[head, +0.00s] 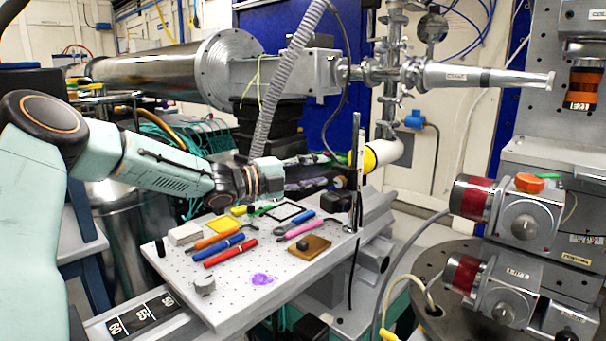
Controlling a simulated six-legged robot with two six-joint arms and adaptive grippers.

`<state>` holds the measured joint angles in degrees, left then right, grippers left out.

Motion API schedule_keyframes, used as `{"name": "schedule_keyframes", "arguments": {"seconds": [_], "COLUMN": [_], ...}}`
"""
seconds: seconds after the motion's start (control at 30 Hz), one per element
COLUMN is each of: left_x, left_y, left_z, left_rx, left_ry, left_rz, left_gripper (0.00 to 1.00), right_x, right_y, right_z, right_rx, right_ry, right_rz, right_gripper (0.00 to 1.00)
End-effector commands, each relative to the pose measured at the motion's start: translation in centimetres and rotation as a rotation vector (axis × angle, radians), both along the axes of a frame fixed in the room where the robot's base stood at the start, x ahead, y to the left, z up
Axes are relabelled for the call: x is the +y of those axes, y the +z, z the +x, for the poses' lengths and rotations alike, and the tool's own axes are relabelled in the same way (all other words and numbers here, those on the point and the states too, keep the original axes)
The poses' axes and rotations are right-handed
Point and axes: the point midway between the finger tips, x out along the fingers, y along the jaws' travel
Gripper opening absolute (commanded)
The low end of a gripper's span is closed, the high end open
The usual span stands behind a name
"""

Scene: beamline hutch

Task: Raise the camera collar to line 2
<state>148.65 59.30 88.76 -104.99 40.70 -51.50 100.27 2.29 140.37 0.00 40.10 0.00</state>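A thin upright post (360,150) with dark marks stands at the right corner of the perforated board. A dark block (341,201), possibly the camera collar, sits low beside the post; its details are too small to make out. I cannot read any line numbers on the post. My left gripper (335,170) reaches in from the left, with its dark fingers close to the post above that block. The fingertips blend into the dark background, so I cannot tell if they touch anything. My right gripper is not in view.
The perforated board (225,290) holds several pens and tools, a wooden block (309,247) and a purple patch (262,280). A yellow-ringed white pipe (385,153) is just behind the post. A ribbed hose (285,75) hangs above my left wrist. Motor stages (520,215) stand at right.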

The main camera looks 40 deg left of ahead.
Motion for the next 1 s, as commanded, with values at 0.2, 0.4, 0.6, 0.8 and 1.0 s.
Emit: {"name": "schedule_keyframes", "arguments": {"seconds": [0.2,0.4,0.6,0.8,1.0], "left_x": [0.9,1.4,1.5,1.6,1.6], "left_y": [0.1,0.0,0.0,-0.1,-0.1], "left_z": [-1.8,-2.8,-3.1,-3.2,-3.2], "left_rx": [-0.004,-0.003,-0.003,-0.002,-0.002], "left_ry": [-0.001,-0.001,0.000,0.001,0.001], "left_rz": [-0.005,-0.004,0.000,0.001,0.000], "left_gripper": [0.38,0.38,0.38,0.38,0.38], "right_x": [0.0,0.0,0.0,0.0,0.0], "right_y": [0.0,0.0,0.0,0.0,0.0], "right_z": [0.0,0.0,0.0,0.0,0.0], "right_rx": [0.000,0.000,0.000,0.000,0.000], "right_ry": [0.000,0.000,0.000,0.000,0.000], "right_rz": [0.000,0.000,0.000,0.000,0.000], "right_gripper": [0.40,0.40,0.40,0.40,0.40]}}
